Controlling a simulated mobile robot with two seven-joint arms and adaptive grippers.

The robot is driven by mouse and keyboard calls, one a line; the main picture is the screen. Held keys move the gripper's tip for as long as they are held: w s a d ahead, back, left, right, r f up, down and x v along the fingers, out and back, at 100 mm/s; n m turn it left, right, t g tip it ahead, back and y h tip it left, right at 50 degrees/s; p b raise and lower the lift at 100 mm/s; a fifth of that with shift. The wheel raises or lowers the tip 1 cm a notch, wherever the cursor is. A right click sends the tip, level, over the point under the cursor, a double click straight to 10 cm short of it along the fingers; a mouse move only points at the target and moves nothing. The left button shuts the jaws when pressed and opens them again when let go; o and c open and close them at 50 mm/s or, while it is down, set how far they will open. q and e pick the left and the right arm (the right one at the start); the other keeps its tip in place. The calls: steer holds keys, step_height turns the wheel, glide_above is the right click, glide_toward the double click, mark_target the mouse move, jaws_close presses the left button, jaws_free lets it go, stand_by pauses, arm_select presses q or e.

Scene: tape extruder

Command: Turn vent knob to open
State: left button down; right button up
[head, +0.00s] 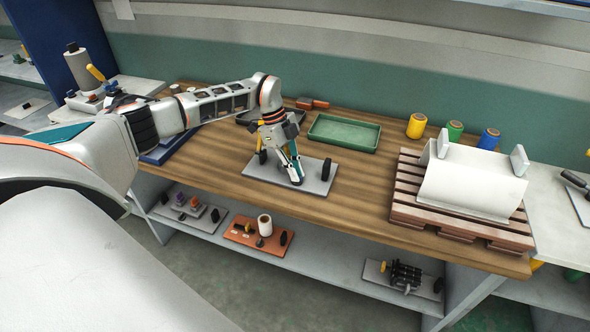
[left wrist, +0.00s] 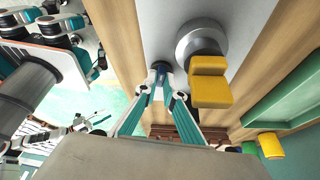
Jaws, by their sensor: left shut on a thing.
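A yellow knob (left wrist: 210,82) on a round grey base (left wrist: 200,40) stands on a grey plate (left wrist: 160,25) in the left wrist view. The plate (head: 310,180) lies on the wooden bench in the head view, with black upright parts (head: 326,169) at its ends. My left gripper (head: 296,178) points down over the middle of the plate and hides most of the knob there. In the left wrist view my left gripper (left wrist: 158,75) has its fingertips close together, left of the yellow knob. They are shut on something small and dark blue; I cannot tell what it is.
A green tray (head: 343,133) lies behind the plate. Yellow (head: 416,126), green (head: 454,132) and blue (head: 489,139) spools stand at the back right. A wooden pallet (head: 408,214) bears a white curved block (head: 468,182). Clear bench lies between plate and pallet.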

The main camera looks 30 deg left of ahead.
arm_select(q)
steer(key=m+g, duration=0.1)
steer(key=m, duration=0.1)
steer(key=shift+w+m, duration=0.15)
steer(key=shift+m, duration=0.25)
steer(key=m+g, duration=0.1)
steer(key=m, duration=0.1)
steer(key=shift+m+y, duration=0.3)
steer(key=m+b, duration=0.1)
steer(key=m, duration=0.1)
steer(key=m+g+y+b, duration=0.1)
steer(key=m, duration=0.2)
steer(key=shift+w+d+f+m+g, duration=0.1)
steer(key=shift+w+d+m+g, duration=0.05)
steer(key=shift+m+g, duration=0.15)
steer(key=shift+m+g+y+b, duration=0.3)
steer(key=shift+m+y+b, duration=0.5)
steer(key=shift+m, duration=1.1)
steer(key=shift+d, duration=0.1)
steer(key=c, duration=2.1)
jaws_free()
steer(key=shift+c, duration=0.2)
